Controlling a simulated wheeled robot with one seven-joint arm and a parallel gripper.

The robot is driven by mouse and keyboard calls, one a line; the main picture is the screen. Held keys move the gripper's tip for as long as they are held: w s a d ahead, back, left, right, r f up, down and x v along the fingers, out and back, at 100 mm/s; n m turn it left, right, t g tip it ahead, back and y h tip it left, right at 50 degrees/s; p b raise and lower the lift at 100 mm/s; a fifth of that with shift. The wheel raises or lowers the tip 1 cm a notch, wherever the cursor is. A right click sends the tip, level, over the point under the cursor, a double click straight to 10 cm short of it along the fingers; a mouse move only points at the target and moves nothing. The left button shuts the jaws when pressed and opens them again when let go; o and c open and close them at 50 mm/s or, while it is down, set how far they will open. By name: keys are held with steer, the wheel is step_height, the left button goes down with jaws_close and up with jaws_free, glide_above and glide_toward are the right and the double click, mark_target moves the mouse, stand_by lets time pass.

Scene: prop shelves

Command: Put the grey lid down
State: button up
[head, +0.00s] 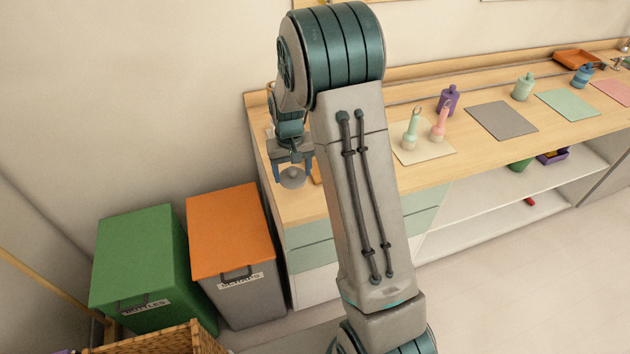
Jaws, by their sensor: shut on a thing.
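The grey lid (292,179) is a small round disc with a raised middle, seen in the head view left of my arm. My gripper (292,170) points down and is shut on the lid. The lid hangs at the left end of the wooden counter (300,208), and I cannot tell whether it touches the top. My arm hides the part of the counter just right of the gripper.
A cream mat (424,155) carries a green-topped and a pink item. A purple bottle (448,99) stands behind it. A grey mat (502,120) is bare. Below left stand an orange-lidded bin (230,228) and a green-lidded bin (135,255).

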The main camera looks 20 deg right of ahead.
mark_target(291, 176)
steer(key=w+d+b, duration=0.1)
steer(key=d+r+m+b, duration=0.1)
steer(key=d, duration=0.1)
steer(key=w+d+m+b, duration=0.1)
steer(key=d, duration=0.1)
steer(key=shift+w+r, duration=0.25)
steer(key=shift+w, duration=0.05)
steer(key=w+d+r+m+b, duration=0.1)
steer(key=d+r+m+b, duration=0.15)
steer(key=d+r, duration=0.3)
steer(key=a+f, duration=0.2)
steer(key=a, duration=0.1)
steer(key=a+f, duration=0.2)
steer(key=a, duration=0.1)
steer(key=s+a+f+p, duration=0.1)
steer(key=a+f, duration=0.1)
steer(key=a, duration=0.2)
steer(key=shift+f, duration=0.4)
steer(key=shift+a+f, duration=0.15)
steer(key=shift+a, duration=0.05)
steer(key=shift+s+f, duration=0.1)
steer(key=shift+f, duration=0.25)
steer(key=shift+f+p, duration=0.3)
steer(key=shift+f, duration=1.4)
steer(key=shift+f, duration=0.1)
steer(key=o, duration=1)
steer(key=shift+c, duration=0.2)
